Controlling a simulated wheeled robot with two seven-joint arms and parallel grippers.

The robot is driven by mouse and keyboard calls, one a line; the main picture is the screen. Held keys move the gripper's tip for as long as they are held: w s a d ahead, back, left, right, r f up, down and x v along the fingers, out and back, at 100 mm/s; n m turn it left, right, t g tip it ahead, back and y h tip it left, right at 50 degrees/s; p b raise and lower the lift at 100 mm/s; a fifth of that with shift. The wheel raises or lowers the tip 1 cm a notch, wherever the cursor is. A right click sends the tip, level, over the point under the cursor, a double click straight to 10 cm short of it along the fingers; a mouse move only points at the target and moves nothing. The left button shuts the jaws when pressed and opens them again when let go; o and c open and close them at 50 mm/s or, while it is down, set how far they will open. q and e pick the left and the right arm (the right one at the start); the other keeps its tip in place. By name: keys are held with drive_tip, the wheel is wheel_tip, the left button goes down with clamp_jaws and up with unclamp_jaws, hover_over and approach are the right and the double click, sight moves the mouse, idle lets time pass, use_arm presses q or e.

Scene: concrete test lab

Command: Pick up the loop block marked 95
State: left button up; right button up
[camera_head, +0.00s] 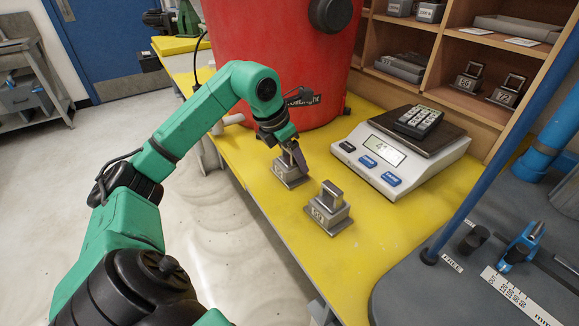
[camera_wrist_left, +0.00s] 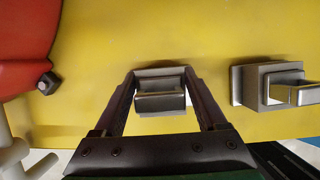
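A grey metal loop block (camera_head: 291,175) stands on the yellow bench top near the red drum; its label is too small to read surely. My left gripper (camera_head: 293,148) is right above it, pointing down. In the left wrist view the fingers of my left gripper (camera_wrist_left: 160,76) are spread, one on each side of this block's loop (camera_wrist_left: 160,103). I cannot tell whether they touch it. A second loop block (camera_head: 328,212) stands nearer, to the right; it also shows in the left wrist view (camera_wrist_left: 268,85). Its number is unclear too. My right gripper is not in view.
A scale (camera_head: 403,160) with a dark keypad-like device (camera_head: 418,121) on its pan stands right of the blocks. The red drum (camera_head: 270,60) is close behind my gripper. A wooden shelf (camera_head: 455,60) holds more blocks. A blue pole (camera_head: 500,130) crosses the right side.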

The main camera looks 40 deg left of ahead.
use_arm(q)
clamp_jaws()
